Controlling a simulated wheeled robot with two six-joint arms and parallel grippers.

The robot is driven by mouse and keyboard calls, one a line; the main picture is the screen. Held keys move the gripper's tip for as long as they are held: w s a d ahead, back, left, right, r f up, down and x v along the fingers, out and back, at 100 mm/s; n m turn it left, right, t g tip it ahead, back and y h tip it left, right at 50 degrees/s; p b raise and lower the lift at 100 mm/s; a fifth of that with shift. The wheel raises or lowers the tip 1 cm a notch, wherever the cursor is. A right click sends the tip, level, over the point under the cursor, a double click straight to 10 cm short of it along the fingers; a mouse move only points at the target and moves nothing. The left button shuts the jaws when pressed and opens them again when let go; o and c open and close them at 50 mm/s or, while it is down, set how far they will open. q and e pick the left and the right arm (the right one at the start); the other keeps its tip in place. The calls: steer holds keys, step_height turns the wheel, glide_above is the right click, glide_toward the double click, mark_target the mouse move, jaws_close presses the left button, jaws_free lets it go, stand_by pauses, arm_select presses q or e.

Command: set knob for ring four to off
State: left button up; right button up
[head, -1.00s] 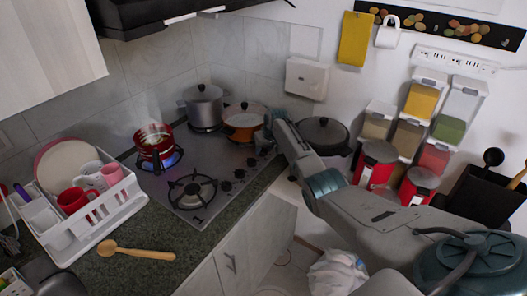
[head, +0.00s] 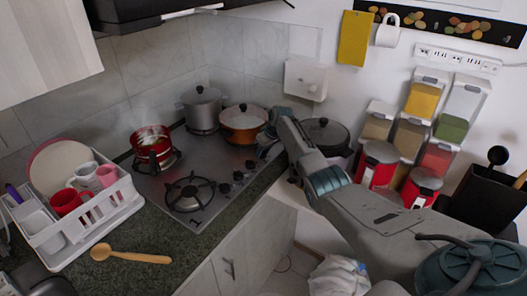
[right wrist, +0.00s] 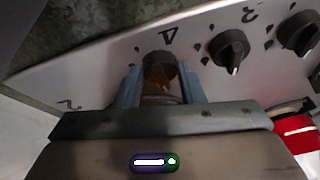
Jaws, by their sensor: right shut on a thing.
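The steel hob (head: 215,165) has a row of dark knobs along its right edge. My right gripper (head: 268,148) is at the far end of that row. In the right wrist view my right gripper (right wrist: 160,82) is shut on a brown knob (right wrist: 159,68), with one finger on each side. The mark by this knob looks like an upside-down 4 (right wrist: 168,36). Two more knobs stand to its right, the nearer (right wrist: 229,48) close by. The red pot (head: 152,142) stands on the back left burner, and no flame shows under it. My left gripper is out of view.
An orange pot (head: 243,127) and a grey pot (head: 203,112) stand at the back of the hob. The front burner (head: 190,192) is bare. A white dish rack (head: 95,222) and a wooden spoon (head: 130,256) are on the counter at left.

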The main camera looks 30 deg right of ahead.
steer(key=o, duration=0.7)
steer(key=shift+r, duration=0.15)
steer(key=b+v, duration=0.2)
steer(key=v, duration=0.8)
steer(key=shift+r, duration=0.25)
steer(key=shift+s, duration=0.1)
